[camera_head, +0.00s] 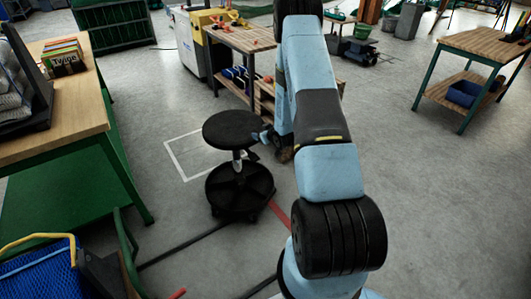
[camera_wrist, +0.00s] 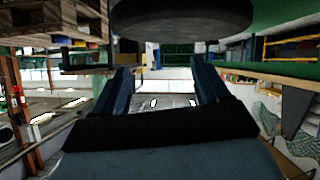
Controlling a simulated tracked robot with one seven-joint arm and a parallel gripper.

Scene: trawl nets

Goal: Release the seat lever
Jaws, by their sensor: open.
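A stool with a round black seat (camera_head: 231,129) stands on the floor in the head view, with a short light column and a round black base (camera_head: 240,192). A small dark piece beside the column under the seat may be the seat lever (camera_head: 252,155). My gripper (camera_head: 262,136) is at the right edge of the seat, partly hidden by my arm. In the wrist view the dark seat (camera_wrist: 180,22) hangs above the blue fingers of my gripper (camera_wrist: 164,75), which are apart with nothing seen between them. I cannot make out the lever in the wrist view.
A wooden workbench (camera_head: 85,109) with a green frame stands on the left, and a blue-filled basket (camera_head: 38,272) is at lower left. A wooden table (camera_head: 238,38) is behind the stool, another bench (camera_head: 478,43) at right.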

